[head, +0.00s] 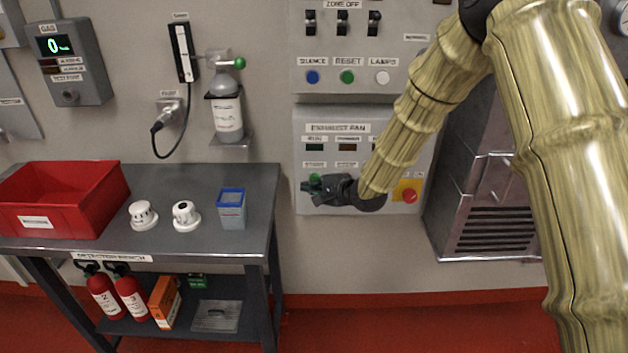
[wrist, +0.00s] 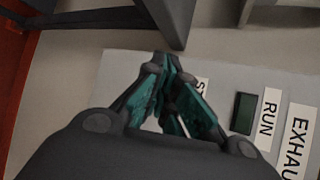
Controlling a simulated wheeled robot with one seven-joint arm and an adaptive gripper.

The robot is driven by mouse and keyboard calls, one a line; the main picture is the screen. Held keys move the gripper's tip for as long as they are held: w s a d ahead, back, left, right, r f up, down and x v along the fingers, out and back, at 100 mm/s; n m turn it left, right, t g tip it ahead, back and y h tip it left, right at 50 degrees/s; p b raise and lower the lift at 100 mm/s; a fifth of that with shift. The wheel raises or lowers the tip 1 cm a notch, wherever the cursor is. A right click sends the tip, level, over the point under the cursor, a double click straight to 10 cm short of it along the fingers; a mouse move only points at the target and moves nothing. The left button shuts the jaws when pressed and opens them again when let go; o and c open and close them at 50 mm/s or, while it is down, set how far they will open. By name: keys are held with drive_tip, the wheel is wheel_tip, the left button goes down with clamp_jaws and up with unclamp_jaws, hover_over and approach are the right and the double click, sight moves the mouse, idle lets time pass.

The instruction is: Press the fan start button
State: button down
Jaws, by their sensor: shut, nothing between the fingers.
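The exhaust fan panel (head: 312,122) is a light grey box on the wall in the head view, with small dark indicator windows and a red button on a yellow plate (head: 409,195) at its lower right. My gripper (head: 312,190) is shut and empty at the panel's lower left. In the wrist view my gripper's closed fingertips (wrist: 168,62) lie over the panel (wrist: 120,65), beside a partly covered label. The start button is hidden behind my fingers, with only a hint of green near them in the head view. I cannot tell whether the fingertips touch it.
Above is a panel with switches and blue (head: 312,77), green (head: 347,77) and white (head: 382,77) buttons. A dark bench (head: 259,186) stands at left with a red bin (head: 100,200), white detectors and a blue-rimmed container (head: 231,210). A grey vented cabinet (head: 480,200) is at right.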

drive_tip(key=shift+w+p, duration=0.3)
drive_tip(key=shift+w+p, duration=0.3)
drive_tip(key=shift+w, duration=0.4)
idle(1.2)
drive_tip(key=shift+s, duration=1.1)
drive_tip(key=shift+p, duration=0.3)
drive_tip(key=s, duration=0.5)
drive_tip(key=shift+p, duration=0.4)
